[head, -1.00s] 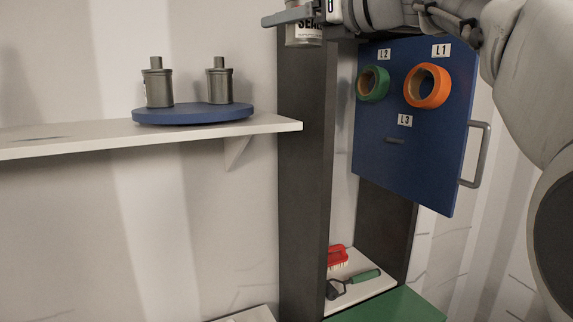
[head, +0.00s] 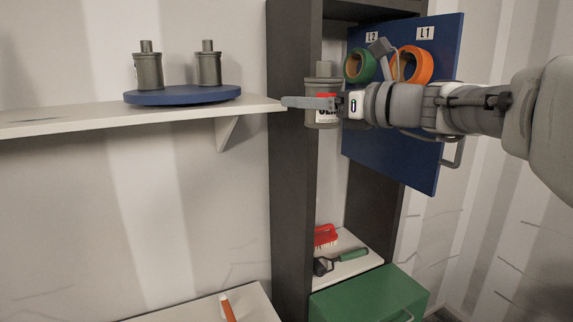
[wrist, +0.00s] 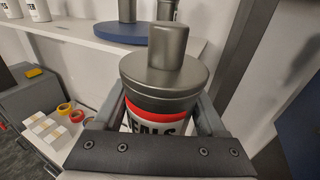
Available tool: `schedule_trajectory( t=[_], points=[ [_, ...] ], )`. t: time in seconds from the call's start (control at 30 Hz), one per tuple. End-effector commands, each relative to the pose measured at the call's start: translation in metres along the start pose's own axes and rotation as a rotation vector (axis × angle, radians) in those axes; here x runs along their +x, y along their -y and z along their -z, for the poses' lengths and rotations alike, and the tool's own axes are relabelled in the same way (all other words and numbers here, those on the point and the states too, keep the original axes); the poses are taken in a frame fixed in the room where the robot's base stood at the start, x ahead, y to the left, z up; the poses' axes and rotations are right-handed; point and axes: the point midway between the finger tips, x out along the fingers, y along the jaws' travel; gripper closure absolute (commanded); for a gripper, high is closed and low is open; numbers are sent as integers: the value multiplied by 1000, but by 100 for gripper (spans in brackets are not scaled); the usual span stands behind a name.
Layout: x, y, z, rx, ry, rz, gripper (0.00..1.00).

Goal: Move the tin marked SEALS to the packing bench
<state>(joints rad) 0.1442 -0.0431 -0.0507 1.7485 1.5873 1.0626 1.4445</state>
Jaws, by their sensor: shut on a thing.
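The SEALS tin (head: 323,80) is a grey metal can with a narrower top knob, a red band and a white label. My gripper (head: 318,103) is shut on it and holds it upright in the air, in front of the dark upright frame. In the wrist view the tin (wrist: 165,75) stands between the two fingers, with "EALS" readable on its label. My gripper partly covers the label in the head view. I cannot make out which surface is the packing bench.
A white shelf (head: 60,122) at left bears a blue round turntable (head: 182,95) with two grey tins (head: 148,70). A blue door panel (head: 400,160) with green and orange tape rolls stands open behind my arm. A red brush (head: 325,236) and a green box (head: 370,297) are below.

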Motion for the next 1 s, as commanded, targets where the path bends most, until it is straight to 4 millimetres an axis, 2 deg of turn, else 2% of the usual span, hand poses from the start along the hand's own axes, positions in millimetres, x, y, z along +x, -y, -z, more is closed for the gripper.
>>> schedule_trajectory(
  t=[0.03, 0.17, 0.4, 0.5, 0.7, 1.0],
  points=[
    [-4, 2, 22, 9, -2, -1, 100],
    [-13, 7, 80, 13, -2, -8, 100],
    [-32, 16, 205, 16, -3, -27, 100],
    [-39, 19, 246, 13, -2, -34, 100],
    [-50, 24, 313, 8, -2, -47, 100],
    [-63, 30, 401, 4, 0, -62, 100]
  ],
)
